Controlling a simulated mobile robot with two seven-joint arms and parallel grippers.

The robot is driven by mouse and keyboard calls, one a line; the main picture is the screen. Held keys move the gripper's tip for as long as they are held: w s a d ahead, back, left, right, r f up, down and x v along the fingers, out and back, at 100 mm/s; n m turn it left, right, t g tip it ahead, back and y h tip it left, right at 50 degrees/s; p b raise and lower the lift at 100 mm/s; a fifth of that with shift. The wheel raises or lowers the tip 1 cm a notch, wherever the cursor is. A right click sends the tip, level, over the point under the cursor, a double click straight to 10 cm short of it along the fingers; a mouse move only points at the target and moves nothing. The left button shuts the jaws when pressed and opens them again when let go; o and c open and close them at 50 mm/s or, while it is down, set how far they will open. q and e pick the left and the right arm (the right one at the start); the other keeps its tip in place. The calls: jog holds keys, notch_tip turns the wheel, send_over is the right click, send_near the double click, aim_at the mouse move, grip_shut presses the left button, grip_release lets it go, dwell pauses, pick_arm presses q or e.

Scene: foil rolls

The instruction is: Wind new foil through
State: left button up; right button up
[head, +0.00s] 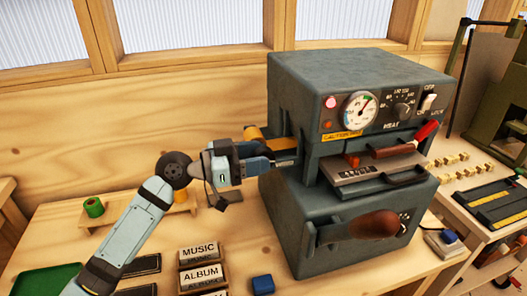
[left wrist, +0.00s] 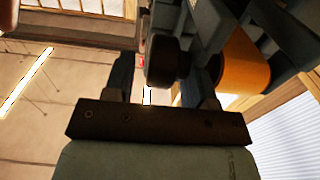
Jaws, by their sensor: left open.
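The grey foil press (head: 355,140) stands on the bench, with a gold foil roll (head: 254,132) on its left side. The gold roll also shows in the left wrist view (left wrist: 246,75). My left gripper (head: 282,160) is open at the press's left side, just below the gold roll. In the left wrist view a dark round knob (left wrist: 166,62) shows between its two fingers; I cannot tell whether they touch it. A green roll (head: 94,207) with a reddish core sits at the left end of a wooden stand (head: 150,217). My right gripper is not in view.
Blocks marked MUSIC (head: 198,251) and ALBUM (head: 202,274), a blue block (head: 262,284) and a green tray (head: 45,281) lie in front. The press's dark-handled lever (head: 374,225) juts forward. Brass type pieces (head: 451,160) lie at right.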

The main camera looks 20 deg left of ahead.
pick_arm(q)
jog(key=shift+x, duration=0.9)
jog(key=shift+c, duration=0.2)
